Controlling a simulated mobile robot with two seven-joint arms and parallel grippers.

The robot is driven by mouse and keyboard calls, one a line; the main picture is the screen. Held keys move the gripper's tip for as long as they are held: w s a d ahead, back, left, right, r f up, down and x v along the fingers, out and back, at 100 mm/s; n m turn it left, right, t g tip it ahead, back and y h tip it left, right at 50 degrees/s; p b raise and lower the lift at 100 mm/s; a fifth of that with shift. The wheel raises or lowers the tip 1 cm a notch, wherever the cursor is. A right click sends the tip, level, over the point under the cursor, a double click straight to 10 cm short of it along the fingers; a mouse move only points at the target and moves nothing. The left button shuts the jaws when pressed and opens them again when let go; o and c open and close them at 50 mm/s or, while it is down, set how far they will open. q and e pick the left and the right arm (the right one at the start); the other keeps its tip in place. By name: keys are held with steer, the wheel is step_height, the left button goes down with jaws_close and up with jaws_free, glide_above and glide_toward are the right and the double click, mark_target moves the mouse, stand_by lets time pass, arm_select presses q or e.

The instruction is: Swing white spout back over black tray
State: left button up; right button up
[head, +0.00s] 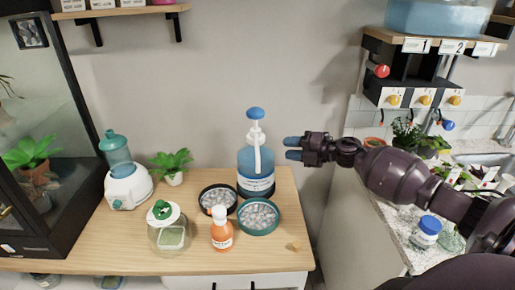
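A blue pump bottle (244,160) with a blue knob on top stands at the back right of the wooden table. Its white spout (258,158) points toward me and slightly right, on the side of the teal tray (275,230) rather than the black tray. The black tray (203,206) holds pale pebbles and sits left of the bottle's front; the teal tray also holds pebbles. My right gripper (292,148) is right of the bottle, its two blue fingertips pointing left with a gap between them. It is open, empty and apart from the spout. My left gripper is not in view.
An orange bottle (221,236) with a white cap stands before the trays. A glass jar (168,230), a white-and-teal device (128,187) and a small potted plant (173,168) stand to the left. A dispenser shelf (408,75) hangs at the upper right.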

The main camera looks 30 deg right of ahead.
mark_target(257, 146)
steer(key=x, duration=1.1)
steer(key=shift+s+a, duration=0.3)
steer(key=shift+a, duration=0.05)
steer(key=shift+c, duration=0.5)
jaws_close()
